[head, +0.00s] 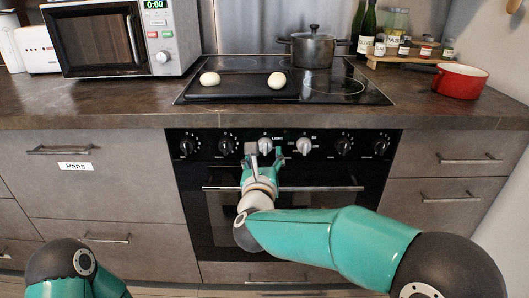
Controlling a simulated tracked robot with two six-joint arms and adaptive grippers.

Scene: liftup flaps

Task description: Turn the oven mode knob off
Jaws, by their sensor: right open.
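The black oven (190,172) is set under the counter, with a row of knobs along its top panel. Two light grey knobs sit in the middle, a left one (265,145) and a right one (304,146); the others are black. I cannot tell by label which is the mode knob. My right gripper (265,153) is open at the left light knob, one finger to each side of it in the picture. Whether it touches the knob cannot be told. My left gripper is out of view; only part of that arm shows at the bottom left.
The oven door handle (325,189) runs below the knobs, behind my right gripper and arm. Above is a cooktop (340,88) with a pot (313,50) and a tray (235,88) holding two pale round items. A microwave (120,38) and red pan (460,81) stand on the counter.

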